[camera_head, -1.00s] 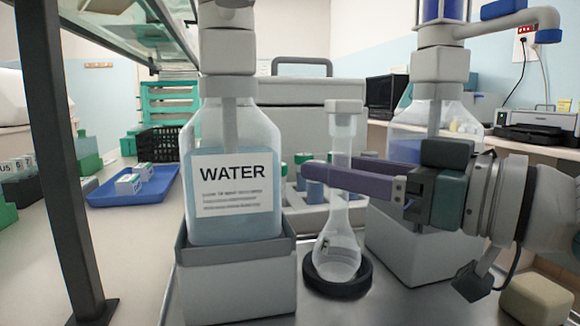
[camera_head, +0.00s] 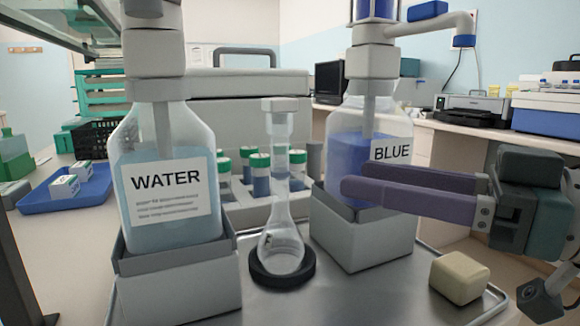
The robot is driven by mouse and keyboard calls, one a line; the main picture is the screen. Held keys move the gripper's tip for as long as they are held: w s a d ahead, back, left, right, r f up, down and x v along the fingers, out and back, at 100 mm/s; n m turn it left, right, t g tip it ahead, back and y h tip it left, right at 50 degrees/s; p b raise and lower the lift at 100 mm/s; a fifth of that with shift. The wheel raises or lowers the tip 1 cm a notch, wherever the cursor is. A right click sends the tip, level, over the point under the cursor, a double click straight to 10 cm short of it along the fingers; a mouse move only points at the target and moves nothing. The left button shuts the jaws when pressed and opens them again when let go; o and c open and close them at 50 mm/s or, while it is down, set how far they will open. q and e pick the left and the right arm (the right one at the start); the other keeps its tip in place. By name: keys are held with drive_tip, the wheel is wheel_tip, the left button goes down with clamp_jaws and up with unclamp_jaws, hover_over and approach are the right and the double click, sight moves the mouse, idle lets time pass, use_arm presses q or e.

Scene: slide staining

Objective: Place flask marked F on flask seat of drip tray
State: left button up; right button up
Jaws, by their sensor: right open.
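A clear, long-necked flask (camera_head: 281,240) with a pale stopper stands upright in the black ring seat (camera_head: 282,273) on the grey metal drip tray (camera_head: 350,300). Its mark is too small to read. My right gripper (camera_head: 352,194) is open and empty, to the right of the flask and apart from it, in front of the blue bottle's holder. Its purple fingers point left. My left gripper is not in view.
The WATER bottle (camera_head: 168,180) stands in a grey holder left of the flask. The BLUE bottle (camera_head: 365,145) stands in another holder behind my right fingers. A cream block (camera_head: 459,278) lies at the tray's right. A rack with green-capped vials (camera_head: 260,175) stands behind. A blue tray (camera_head: 70,190) is at left.

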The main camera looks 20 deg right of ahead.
drive_tip(key=shift+s+d, duration=0.3)
drive_tip(key=shift+s, duration=0.2)
idle(0.7)
